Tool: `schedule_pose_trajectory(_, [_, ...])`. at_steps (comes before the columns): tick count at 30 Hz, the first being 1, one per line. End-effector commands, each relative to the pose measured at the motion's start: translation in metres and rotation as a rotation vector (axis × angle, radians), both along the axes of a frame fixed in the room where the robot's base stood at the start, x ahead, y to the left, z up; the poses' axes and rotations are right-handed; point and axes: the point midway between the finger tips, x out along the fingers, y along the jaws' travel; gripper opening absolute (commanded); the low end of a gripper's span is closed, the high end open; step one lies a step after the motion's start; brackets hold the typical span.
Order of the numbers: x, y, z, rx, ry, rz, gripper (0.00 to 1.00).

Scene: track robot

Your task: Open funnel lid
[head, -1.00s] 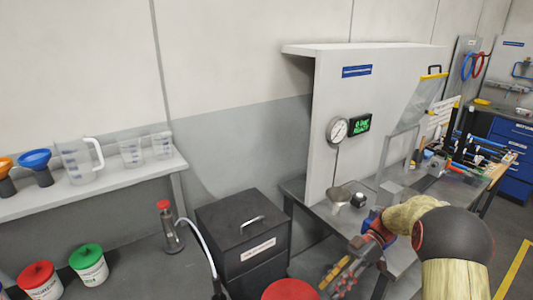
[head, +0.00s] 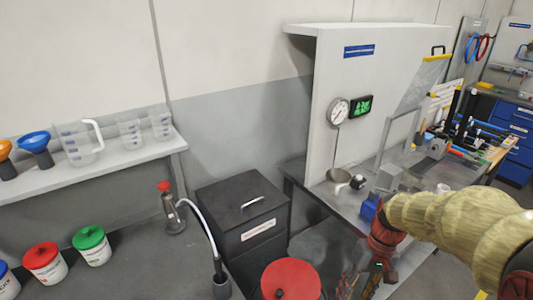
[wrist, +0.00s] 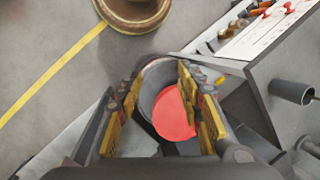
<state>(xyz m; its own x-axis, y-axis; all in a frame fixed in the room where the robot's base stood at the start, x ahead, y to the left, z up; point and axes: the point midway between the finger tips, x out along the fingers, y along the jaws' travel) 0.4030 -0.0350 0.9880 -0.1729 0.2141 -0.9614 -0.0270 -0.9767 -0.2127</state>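My gripper (wrist: 160,78) is open in the wrist view, with its yellow-padded fingers well apart. Between and beyond the fingers is a grey round rim with a red disc (wrist: 174,114) inside it. I cannot tell whether this is the funnel lid. In the head view my gripper (head: 368,282) is low at the bottom, right of a red round lid (head: 298,277) with a dark knob. No funnel lid can be identified for sure.
A black lidded box (head: 242,215) stands left of the bench. A shelf holds jugs (head: 78,145) and funnels (head: 35,150). In the wrist view a brown round object (wrist: 133,14) is at the top.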

Motion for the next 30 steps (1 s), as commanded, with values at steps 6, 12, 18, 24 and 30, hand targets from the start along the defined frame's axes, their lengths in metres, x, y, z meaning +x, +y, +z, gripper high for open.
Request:
schedule_pose_trajectory(6, [-0.033, 0.002, 0.042, -0.147, -0.183, -0.129, 0.37])
schedule_pose_trajectory(12, [-0.064, 0.008, 0.075, -0.212, -0.363, -0.145, 0.37])
schedule_pose_trajectory(18, [-0.096, 0.019, 0.104, -0.233, -0.521, -0.086, 0.37])
schedule_pose_trajectory(24, [-0.106, 0.031, 0.135, -0.222, -0.642, -0.060, 0.37])
schedule_pose_trajectory(30, [-0.107, 0.036, 0.141, -0.216, -0.666, -0.044, 0.37])
